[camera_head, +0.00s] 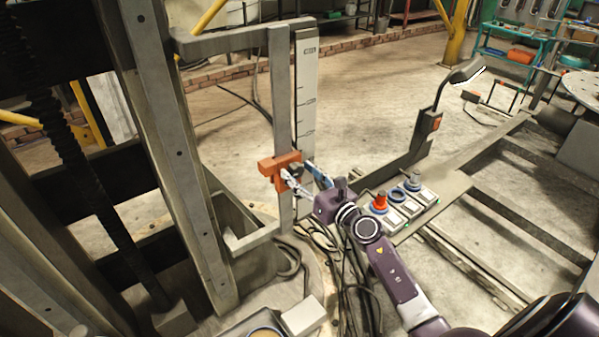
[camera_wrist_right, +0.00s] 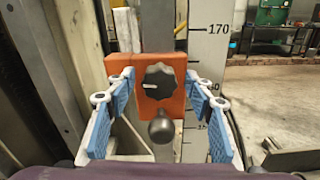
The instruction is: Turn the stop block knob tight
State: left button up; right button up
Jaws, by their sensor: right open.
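The orange stop block (camera_head: 279,167) sits on a vertical grey rail beside a white scale. It also shows in the right wrist view (camera_wrist_right: 185,108). Its black knob (camera_wrist_right: 159,81) with a white mark faces the wrist camera, and a dark round ball handle (camera_wrist_right: 162,131) sticks out below it. My right gripper (camera_head: 303,178) is at the block, and its blue-padded fingers (camera_wrist_right: 160,110) are open, one on each side of the knob and handle. No finger visibly touches the knob. In the head view the gripper hides the knob. My left gripper is not in view.
The scale (camera_head: 306,110) stands right behind the block. A large grey column (camera_head: 165,130) rises on the left. A control box with a red button (camera_head: 380,201) lies right of my right arm. Cables (camera_head: 340,265) hang below. The floor beyond is open.

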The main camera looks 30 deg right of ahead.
jog(key=shift+w, duration=0.2)
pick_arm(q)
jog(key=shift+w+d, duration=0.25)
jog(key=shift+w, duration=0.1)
pick_arm(e)
jog(key=shift+c, duration=0.3)
jog(key=c, duration=1.1)
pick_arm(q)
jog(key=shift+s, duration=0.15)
pick_arm(e)
jog(key=shift+o, duration=0.2)
